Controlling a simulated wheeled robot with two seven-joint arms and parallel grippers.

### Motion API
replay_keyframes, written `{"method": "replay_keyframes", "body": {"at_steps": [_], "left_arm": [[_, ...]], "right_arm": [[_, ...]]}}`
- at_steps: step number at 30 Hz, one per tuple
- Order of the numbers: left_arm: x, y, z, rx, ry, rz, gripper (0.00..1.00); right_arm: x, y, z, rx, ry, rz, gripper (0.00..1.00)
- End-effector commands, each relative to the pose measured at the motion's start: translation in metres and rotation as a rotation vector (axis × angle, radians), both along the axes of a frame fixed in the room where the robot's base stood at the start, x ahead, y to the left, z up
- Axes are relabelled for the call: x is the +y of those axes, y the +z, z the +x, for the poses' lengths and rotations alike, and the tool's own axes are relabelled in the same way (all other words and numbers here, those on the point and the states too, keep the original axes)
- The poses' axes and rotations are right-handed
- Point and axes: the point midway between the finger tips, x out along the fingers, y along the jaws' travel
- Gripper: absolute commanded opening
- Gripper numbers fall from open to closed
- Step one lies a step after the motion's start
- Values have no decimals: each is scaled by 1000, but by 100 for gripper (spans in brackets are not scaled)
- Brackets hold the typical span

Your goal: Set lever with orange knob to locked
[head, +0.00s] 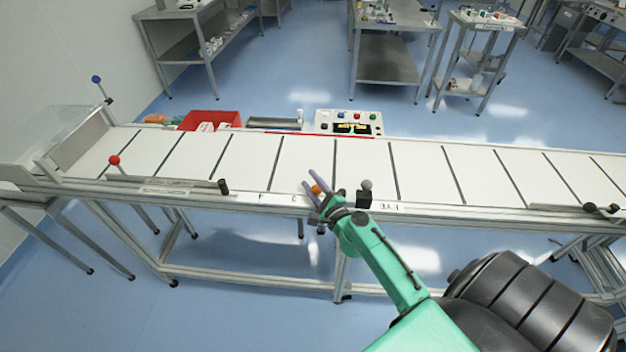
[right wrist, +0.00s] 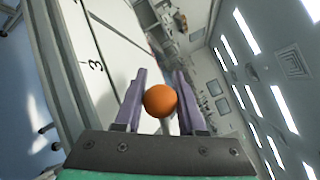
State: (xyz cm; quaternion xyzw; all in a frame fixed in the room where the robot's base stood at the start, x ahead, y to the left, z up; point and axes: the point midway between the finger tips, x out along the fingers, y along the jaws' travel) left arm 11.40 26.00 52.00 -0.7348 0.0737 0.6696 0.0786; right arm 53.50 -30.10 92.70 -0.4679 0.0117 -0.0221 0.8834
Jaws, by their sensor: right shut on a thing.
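The orange knob (head: 316,189) of the lever sits at the near rail of the conveyor, left of the grey knob. In the right wrist view the orange knob (right wrist: 160,101) lies between the two purple fingers. My right gripper (head: 314,190) is shut on it, with the fingers on either side. The lever's rod shows only as a short piece below the knob in the wrist view; its base is hidden by the gripper in the head view. My left gripper is not in view.
The conveyor (head: 290,165) with white panels runs across the view. A grey knob (head: 367,185) on a black block stands just right of my gripper. A red knob (head: 114,160) and a blue knob (head: 96,79) are at the left. A button panel (head: 349,122) and a red bin (head: 210,119) stand behind.

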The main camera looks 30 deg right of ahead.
Motion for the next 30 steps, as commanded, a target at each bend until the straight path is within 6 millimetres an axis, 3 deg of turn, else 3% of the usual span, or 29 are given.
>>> {"method": "replay_keyframes", "body": {"at_steps": [11,12,14,25,30], "left_arm": [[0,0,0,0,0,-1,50],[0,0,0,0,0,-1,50],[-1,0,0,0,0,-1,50],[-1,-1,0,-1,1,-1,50],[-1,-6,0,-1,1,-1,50]], "right_arm": [[1,0,0,-2,6,-1,0],[1,1,0,-2,6,-1,47],[1,1,0,-1,5,-1,69],[1,-1,-3,-1,4,0,69],[2,-3,-27,2,5,1,69]]}}
